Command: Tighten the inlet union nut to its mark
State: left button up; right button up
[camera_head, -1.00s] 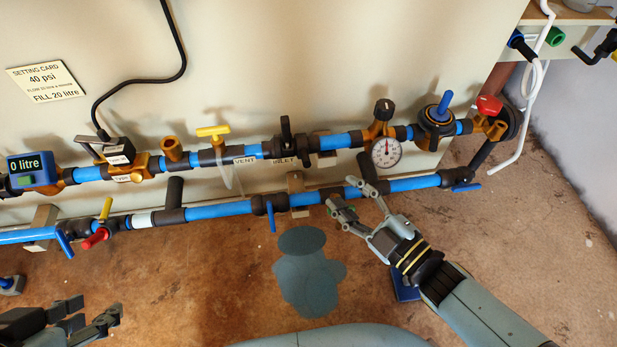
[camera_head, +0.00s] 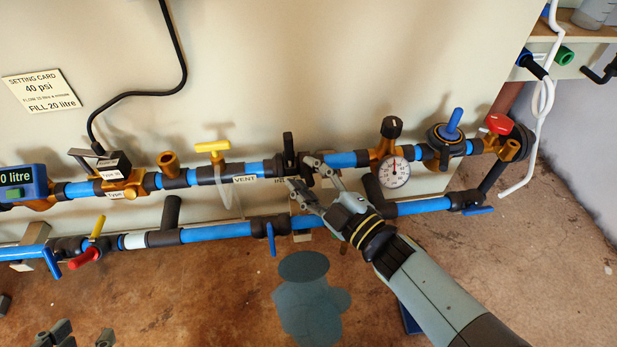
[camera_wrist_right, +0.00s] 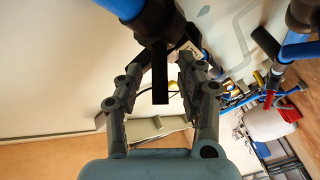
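The inlet union nut appears as a dark fitting with an upright black tab (camera_head: 288,146) on the upper blue pipe, beside the partly covered INLET label. My right gripper (camera_head: 301,173) is just right of and below this fitting, its two fingers spread. In the right wrist view the gripper (camera_wrist_right: 160,90) is open, and a black bar (camera_wrist_right: 160,75) from the dark fitting (camera_wrist_right: 153,20) hangs between the fingers without visible contact. The tightening mark cannot be made out. My left gripper (camera_head: 80,336) is at the bottom left edge, fingers apart and partly cut off.
A pressure gauge (camera_head: 394,172) and a red-handled valve (camera_head: 498,124) lie to the right on the upper pipe. A yellow vent valve (camera_head: 212,147) is to the left. The lower blue pipe (camera_head: 215,231) runs below, with a blue lever (camera_head: 271,239).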

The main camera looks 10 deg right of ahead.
grip_shut()
jog(key=shift+r, duration=0.1)
dwell(0.5)
